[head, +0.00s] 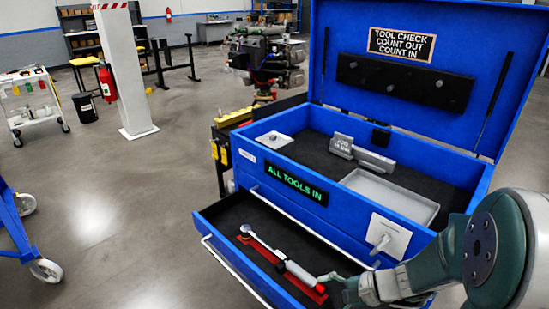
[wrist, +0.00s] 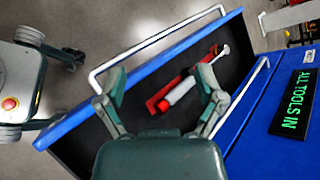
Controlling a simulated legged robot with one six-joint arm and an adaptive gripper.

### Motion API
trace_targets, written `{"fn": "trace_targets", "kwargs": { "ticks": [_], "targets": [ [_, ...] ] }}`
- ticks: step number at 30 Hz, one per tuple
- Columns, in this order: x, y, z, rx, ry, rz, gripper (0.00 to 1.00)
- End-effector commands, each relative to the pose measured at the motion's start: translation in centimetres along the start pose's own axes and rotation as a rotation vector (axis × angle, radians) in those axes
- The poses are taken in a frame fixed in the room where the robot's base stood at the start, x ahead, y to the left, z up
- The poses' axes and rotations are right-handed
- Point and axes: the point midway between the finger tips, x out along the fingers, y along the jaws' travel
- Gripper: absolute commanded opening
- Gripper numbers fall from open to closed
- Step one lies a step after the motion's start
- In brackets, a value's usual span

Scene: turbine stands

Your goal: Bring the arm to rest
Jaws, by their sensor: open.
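My gripper (head: 338,284) is at the lower right of the head view, over the open drawer (head: 222,219) of a blue tool chest. In the wrist view my gripper (wrist: 163,82) is open, its two fingers spread. A wrench-like tool (head: 272,252) with a white and red grip lies in a red holder in the drawer. In the wrist view the tool (wrist: 178,91) shows between and beyond the fingers. I cannot tell the gap between fingers and tool. My arm reaches in from the right.
The chest's raised lid (head: 440,40) stands behind. Its top holds a grey tray (head: 395,196) and a metal block (head: 342,143). A lit sign (head: 297,184) reads "ALL TOOLS IN". A blue wheeled frame (head: 15,225) stands at left. The floor (head: 120,200) between is clear.

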Motion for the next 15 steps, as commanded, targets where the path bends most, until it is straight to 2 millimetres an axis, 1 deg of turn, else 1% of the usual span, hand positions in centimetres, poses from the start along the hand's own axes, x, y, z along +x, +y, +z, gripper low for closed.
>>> {"fn": "trace_targets", "kwargs": {
  "ticks": [1, 6, 11, 15],
  "targets": [
    [-0.4, -0.2, 1.4, -0.071, 0.012, 0.045, 0.87],
    [-2.0, 0.3, 5.0, -0.296, 0.068, 0.21, 0.87],
    [-4.0, 0.9, 7.7, -0.504, 0.15, 0.352, 0.87],
    [-6.0, 1.2, 9.5, -0.685, 0.245, 0.463, 0.87]
  ]
}}
